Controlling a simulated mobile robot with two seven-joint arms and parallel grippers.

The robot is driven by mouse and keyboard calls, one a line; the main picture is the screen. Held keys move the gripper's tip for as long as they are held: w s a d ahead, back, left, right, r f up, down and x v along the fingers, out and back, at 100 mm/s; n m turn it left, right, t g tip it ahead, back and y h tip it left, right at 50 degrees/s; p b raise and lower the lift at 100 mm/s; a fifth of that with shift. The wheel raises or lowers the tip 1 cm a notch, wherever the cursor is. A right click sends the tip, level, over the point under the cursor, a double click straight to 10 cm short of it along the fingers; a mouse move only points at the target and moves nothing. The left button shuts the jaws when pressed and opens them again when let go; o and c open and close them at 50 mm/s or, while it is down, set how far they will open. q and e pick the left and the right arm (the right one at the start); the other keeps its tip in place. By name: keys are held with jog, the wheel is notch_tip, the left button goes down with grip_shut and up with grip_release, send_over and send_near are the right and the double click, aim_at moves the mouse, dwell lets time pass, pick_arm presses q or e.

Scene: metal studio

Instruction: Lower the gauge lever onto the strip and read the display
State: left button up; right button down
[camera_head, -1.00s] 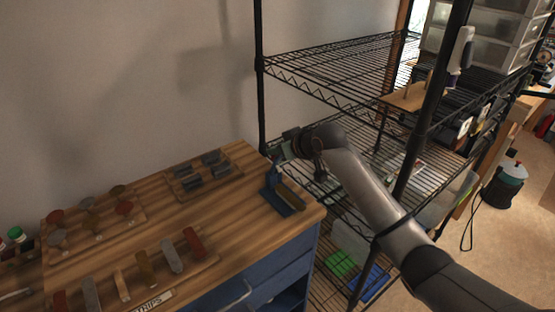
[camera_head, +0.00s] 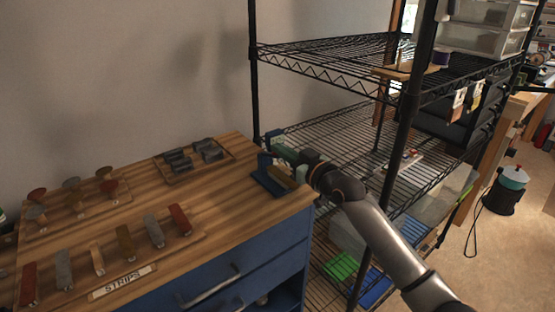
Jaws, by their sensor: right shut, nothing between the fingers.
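The gauge (camera_head: 268,178) is a small dark blue stand near the right end of the wooden bench top, with a tan piece at its right side. My right gripper (camera_head: 276,150) is at the gauge's upper part, coming in from the right. Its fingers are small and partly hidden, and it holds nothing; I cannot tell whether it touches the lever. I cannot make out the display or a strip in the gauge. Several coloured strips (camera_head: 125,242) stand in a wooden rack behind the STRIPS label (camera_head: 122,283). My left gripper is not in view.
A rack of rounded pieces (camera_head: 72,204) is at the left, and a board with grey blocks (camera_head: 192,158) is at the back. A black wire shelf (camera_head: 330,130) stands close behind and right of the bench (camera_head: 225,205). Bench top between racks and gauge is clear.

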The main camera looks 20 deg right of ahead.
aim_at(278, 158)
jog(key=shift+s+d+f+t+y+b, duration=0.1)
jog(key=shift+s+f+t+y+b, duration=0.1)
jog(key=shift+f+t+b, duration=0.25)
jog(key=shift+s+d+f+t+y+b, duration=0.15)
jog(key=shift+f+t+b, duration=0.1)
jog(key=shift+f+b, duration=0.4)
jog(key=shift+s+a, duration=0.1)
jog(key=shift+s+f+b, duration=0.2)
jog(key=shift+f+b, duration=0.3)
jog(key=shift+b, duration=0.1)
jog(key=shift+f, duration=0.45)
jog(key=shift+r, duration=0.1)
